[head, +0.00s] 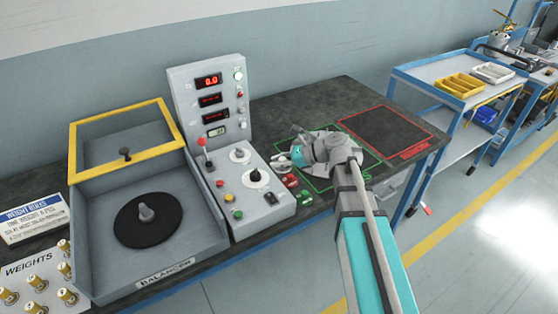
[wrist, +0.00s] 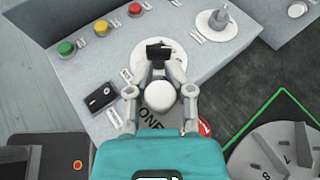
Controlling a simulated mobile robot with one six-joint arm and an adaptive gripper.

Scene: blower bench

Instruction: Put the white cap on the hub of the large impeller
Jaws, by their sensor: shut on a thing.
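The white cap (wrist: 160,96) shows as a smooth white round between the two fingers in the wrist view. My gripper (wrist: 160,78) is shut on it. In the head view my gripper (head: 283,161) hangs near the right edge of the control panel, and the cap is too small there to make out. The large impeller (wrist: 272,154), a pale grey disc with numbered segments, lies at the lower right in the wrist view, inside a green outline. The impeller is cut off there and its hub does not show. My arm hides most of it in the head view.
The control panel (wrist: 185,55) with buttons and dials lies beneath my gripper. The balancer (head: 97,235) stands to the left, with a black disc (head: 135,226) and a raised yellow-framed lid (head: 163,104). A red-outlined area (head: 385,130) to the right is clear. Brass weights (head: 38,281) stand at lower left.

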